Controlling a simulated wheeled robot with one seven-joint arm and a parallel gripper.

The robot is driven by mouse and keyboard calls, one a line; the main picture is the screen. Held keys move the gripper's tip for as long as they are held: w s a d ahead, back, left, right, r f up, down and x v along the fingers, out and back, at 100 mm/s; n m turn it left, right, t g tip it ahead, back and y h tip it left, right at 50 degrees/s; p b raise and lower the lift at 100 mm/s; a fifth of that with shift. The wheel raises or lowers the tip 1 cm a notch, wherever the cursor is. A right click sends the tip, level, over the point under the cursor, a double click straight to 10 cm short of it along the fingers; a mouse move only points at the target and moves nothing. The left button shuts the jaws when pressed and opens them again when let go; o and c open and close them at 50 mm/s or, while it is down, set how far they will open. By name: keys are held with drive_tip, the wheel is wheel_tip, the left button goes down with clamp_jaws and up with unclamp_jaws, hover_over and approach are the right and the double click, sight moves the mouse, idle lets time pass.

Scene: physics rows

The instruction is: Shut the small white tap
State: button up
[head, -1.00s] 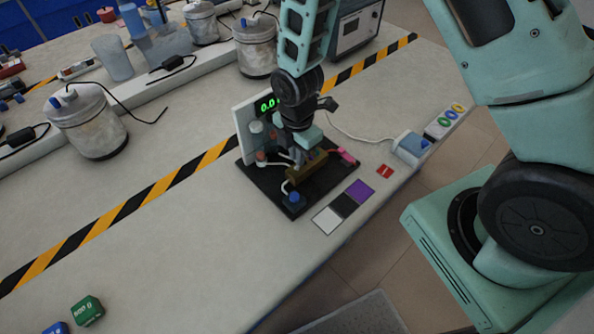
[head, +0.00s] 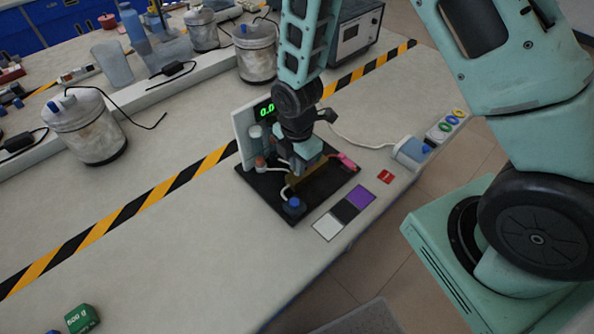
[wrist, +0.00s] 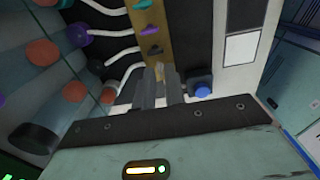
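A tan wooden bar (wrist: 152,25) carries a row of small coloured taps, with white tubes running off to the left. A green tap (wrist: 143,4), a purple tap (wrist: 148,30) and a dark tap (wrist: 152,50) show in the wrist view. My gripper (wrist: 160,80) points down at the near end of the bar. A small pale piece (wrist: 159,70), perhaps the white tap, shows at the narrow gap between the fingertips; whether they touch it is unclear. In the head view my gripper (head: 306,163) is over the bar (head: 312,177) and hides most taps.
The bar stands on a black base (head: 327,193) with a panel and green display (head: 266,110) behind. A blue-topped part (head: 294,203) stands at the front corner, close to the fingers. White, black and purple patches (head: 360,195) lie in front.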

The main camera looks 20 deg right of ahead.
drive_tip(key=shift+f+b, duration=0.45)
drive_tip(key=shift+f, duration=0.25)
drive_tip(key=shift+r+p, duration=0.3)
idle(0.4)
clamp_jaws()
drive_tip(key=m, duration=0.7)
